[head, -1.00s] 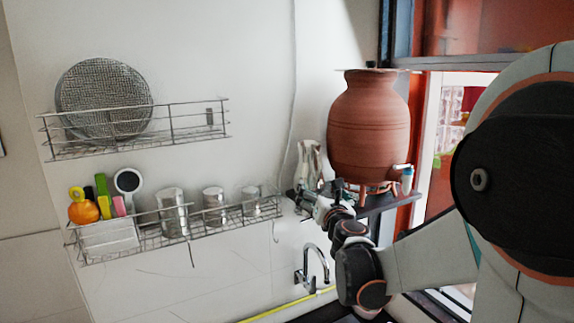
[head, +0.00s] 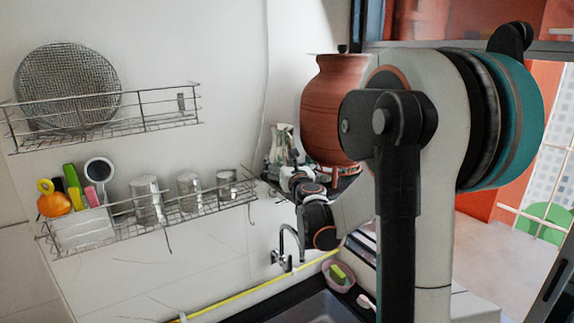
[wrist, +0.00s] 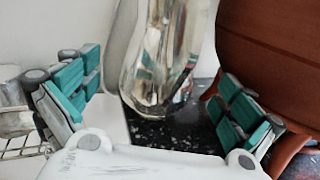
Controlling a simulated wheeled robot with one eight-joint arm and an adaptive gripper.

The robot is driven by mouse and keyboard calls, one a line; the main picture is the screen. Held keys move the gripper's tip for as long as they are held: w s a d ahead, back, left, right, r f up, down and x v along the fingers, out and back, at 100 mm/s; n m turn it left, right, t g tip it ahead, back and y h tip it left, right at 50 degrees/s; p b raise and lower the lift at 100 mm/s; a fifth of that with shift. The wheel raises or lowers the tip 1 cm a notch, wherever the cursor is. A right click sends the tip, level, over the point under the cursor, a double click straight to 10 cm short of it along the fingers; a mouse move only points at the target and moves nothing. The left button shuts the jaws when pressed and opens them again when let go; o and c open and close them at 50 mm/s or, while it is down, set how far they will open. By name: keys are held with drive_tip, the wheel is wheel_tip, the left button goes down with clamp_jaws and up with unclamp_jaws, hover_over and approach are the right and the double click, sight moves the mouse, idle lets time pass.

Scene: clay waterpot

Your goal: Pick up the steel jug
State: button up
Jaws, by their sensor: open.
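The steel jug (head: 283,146) is shiny and upright on a dark speckled shelf, left of the clay pot in the head view. In the wrist view the jug (wrist: 162,60) stands ahead, between and beyond my gripper's teal-padded fingers. My gripper (wrist: 160,105) is open, with one finger on each side and nothing between the pads touching the jug. In the head view my gripper (head: 286,176) is small and partly hidden by my arm, just in front of the jug's base.
The large clay pot (head: 328,105) stands close right of the jug; in the wrist view the pot (wrist: 270,50) is near the right finger. The dark shelf (wrist: 165,135) lies beneath. A wire rack (head: 190,205) with steel cups is left. A tap (head: 287,245) is below.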

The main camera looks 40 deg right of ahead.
sight(287, 160)
drive_tip(key=x, duration=0.2)
drive_tip(key=p+x, duration=0.1)
drive_tip(key=x, duration=0.1)
drive_tip(key=shift+w+d+f, duration=0.1)
drive_tip(key=shift+d+f, duration=0.1)
drive_tip(key=shift+d, duration=0.15)
drive_tip(key=shift+a+r, duration=0.1)
drive_tip(key=shift+a, duration=0.1)
drive_tip(key=shift+d, duration=0.15)
drive_tip(key=c, duration=1.3)
drive_tip(key=shift+c, duration=0.2)
drive_tip(key=shift+r, duration=0.1)
drive_tip(key=shift+r+b, duration=0.15)
drive_tip(key=shift+b, duration=0.25)
drive_tip(key=s+a+b, duration=0.1)
drive_tip(key=s+a, duration=0.5)
drive_tip(key=s+a+b, duration=0.1)
drive_tip(key=s+a, duration=0.5)
drive_tip(key=s, duration=0.1)
drive_tip(key=shift+s+a, duration=0.2)
